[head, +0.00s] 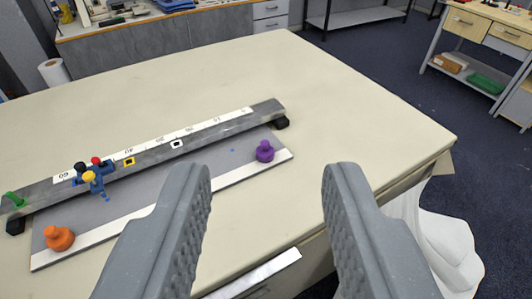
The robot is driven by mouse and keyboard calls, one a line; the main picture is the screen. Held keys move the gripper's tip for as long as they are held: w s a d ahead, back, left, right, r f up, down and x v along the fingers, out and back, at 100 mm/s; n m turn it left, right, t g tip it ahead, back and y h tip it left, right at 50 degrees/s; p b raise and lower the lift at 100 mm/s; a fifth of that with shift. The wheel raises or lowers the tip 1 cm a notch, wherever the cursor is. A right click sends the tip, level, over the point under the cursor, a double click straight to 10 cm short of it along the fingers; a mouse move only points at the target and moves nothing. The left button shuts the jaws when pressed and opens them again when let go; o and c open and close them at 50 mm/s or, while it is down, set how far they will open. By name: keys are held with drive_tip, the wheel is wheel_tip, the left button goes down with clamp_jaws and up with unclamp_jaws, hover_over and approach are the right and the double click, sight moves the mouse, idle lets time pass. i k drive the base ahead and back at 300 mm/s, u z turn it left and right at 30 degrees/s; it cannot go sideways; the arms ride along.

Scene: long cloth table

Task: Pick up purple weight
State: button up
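The purple weight (264,152) is a small knobbed piece standing upright near the right end of a grey board with white edging (170,195) on the table. My gripper (268,178) is open, its two grey fingers wide apart in the foreground with nothing between them that they touch. In the picture the purple weight shows between the fingertips, nearer the left one, and it lies beyond them. Nothing hides the weight.
An orange weight (58,239) stands at the board's left end. A long ruled rail (225,122) runs behind the board, carrying a blue slider (92,177) with coloured knobs. The cream table (340,100) is clear behind and right; its right edge is close.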

sight(265, 152)
drive_tip(key=u, duration=2.25)
drive_tip(key=k, duration=1.35)
drive_tip(key=z, duration=1.35)
drive_tip(key=i, duration=1.7)
drive_tip(key=u, duration=0.05)
